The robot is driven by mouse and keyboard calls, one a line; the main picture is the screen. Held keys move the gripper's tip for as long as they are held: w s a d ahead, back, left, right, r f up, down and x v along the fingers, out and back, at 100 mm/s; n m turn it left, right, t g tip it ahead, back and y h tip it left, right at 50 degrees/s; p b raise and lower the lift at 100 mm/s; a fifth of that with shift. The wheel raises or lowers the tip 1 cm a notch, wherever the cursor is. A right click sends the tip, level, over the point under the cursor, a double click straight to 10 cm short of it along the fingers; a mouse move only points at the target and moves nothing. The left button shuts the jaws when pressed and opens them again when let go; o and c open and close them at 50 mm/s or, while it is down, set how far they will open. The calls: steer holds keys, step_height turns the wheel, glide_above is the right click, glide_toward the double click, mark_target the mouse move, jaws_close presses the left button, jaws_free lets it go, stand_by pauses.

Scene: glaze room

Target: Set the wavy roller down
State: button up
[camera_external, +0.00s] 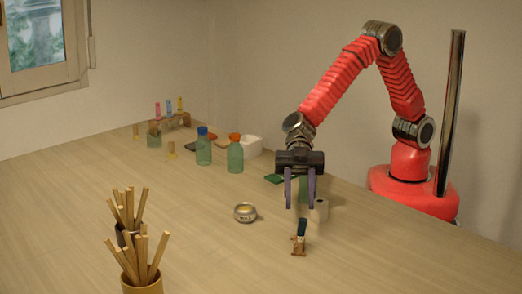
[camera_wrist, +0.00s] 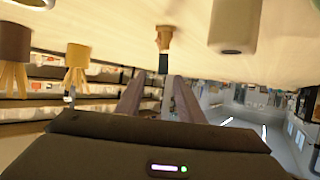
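My gripper (camera_external: 300,202) is over the table with its two purple fingers pointing down. A gap shows between the fingers, and the wrist view shows nothing held between them (camera_wrist: 158,82). A pale cylinder (camera_external: 319,211) stands upright on the table just right of the fingers, apart from them as far as I can see. It also shows in the wrist view (camera_wrist: 236,22), with a dark mark on its end. It may be the wavy roller, but no waves can be made out. A green thing (camera_external: 303,188) shows behind the fingers, partly hidden.
A wooden piece with a dark blue top (camera_external: 299,240) stands in front of my gripper. A metal bowl (camera_external: 245,212) is to its left. Cups of sticks (camera_external: 142,285) stand at front left. Bottles (camera_external: 235,158) are farther back. The middle left is clear.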

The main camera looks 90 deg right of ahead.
stand_by(0.8)
steer(key=w+d+r+m+t+h, duration=0.25)
steer(key=w+d+r+t, duration=0.2)
steer(key=d, duration=0.35)
steer(key=w+d+r+m+t+h, duration=0.1)
steer(key=w+d+r+m+t, duration=0.3)
steer(key=d, duration=0.4)
steer(key=w+d+r+m+t+h, duration=0.1)
steer(key=w+d+r+t+h, duration=0.1)
steer(key=w+d+r, duration=0.35)
steer(key=s+d+m+t+h, duration=0.15)
steer(key=d+m+h, duration=0.25)
steer(key=d, duration=1.1)
steer(key=s+d+f+m+g+h, duration=0.1)
steer(key=s+d+m+h, duration=0.1)
steer(key=s+d, duration=0.4)
steer(key=s+d+f+m+g+h, duration=0.15)
steer(key=s+d, duration=0.25)
steer(key=d, duration=0.5)
steer(key=s+d+f+m+g, duration=0.1)
steer(key=s+f+g, duration=0.1)
steer(key=s, duration=0.6)
steer(key=s+d+f+m+g, duration=0.2)
steer(key=s+f, duration=0.1)
steer(key=s, duration=0.6)
steer(key=shift+s+d+f, duration=0.25)
steer(key=shift+s+d, duration=0.05)
